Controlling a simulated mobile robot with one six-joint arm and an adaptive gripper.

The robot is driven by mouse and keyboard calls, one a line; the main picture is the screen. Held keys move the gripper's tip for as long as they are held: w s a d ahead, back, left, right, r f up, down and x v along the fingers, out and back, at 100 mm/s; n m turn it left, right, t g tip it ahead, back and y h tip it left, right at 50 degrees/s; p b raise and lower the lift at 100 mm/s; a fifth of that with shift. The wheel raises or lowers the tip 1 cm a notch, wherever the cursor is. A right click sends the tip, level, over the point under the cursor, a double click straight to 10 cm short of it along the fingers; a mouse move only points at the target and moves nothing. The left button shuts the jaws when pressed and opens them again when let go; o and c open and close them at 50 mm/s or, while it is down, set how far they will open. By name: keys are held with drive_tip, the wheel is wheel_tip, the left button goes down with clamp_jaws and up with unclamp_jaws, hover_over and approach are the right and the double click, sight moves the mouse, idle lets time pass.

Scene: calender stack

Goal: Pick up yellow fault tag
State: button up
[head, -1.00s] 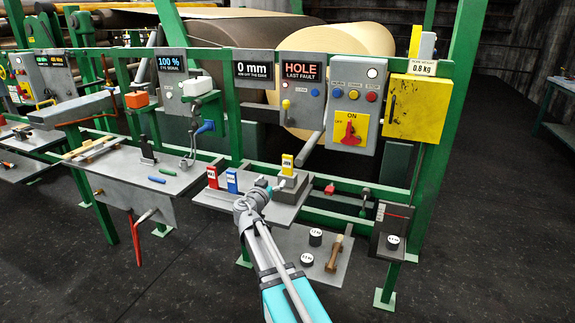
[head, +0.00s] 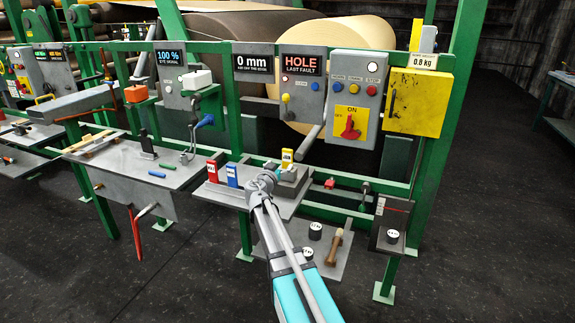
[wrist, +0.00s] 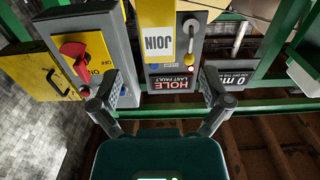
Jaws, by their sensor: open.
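The yellow fault tag (head: 287,156) stands upright on a grey block (head: 291,186) on the small shelf. In the wrist view, which is turned over, the yellow tag (wrist: 150,17) hangs in from the top edge, with a white label reading JOIN. My gripper (wrist: 163,86) is open and empty, its two fingers spread to either side below the tag in that picture. In the head view my gripper (head: 268,178) is just in front and to the left of the tag, partly hidden by my arm. The tag is apart from both fingers in the wrist view.
A red tag (head: 212,171) and a blue tag (head: 232,175) stand left on the same shelf (head: 213,196). Behind are the HOLE panel (head: 301,88) and the switch panel with a red handle (head: 352,127). Weights and a wooden-handled tool lie on a lower shelf (head: 285,240).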

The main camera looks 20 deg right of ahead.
sight(287, 157)
drive_tip(key=shift+x, duration=0.9)
drive_tip(key=shift+w+d, duration=0.1)
drive_tip(key=shift+x, duration=2.5)
drive_tip(key=shift+d, duration=0.1)
drive_tip(key=c, duration=1.2)
drive_tip(key=shift+o, duration=0.2)
drive_tip(key=shift+r, duration=0.15)
wheel_tip(287, 157, up, 10)
drive_tip(key=p, duration=1)
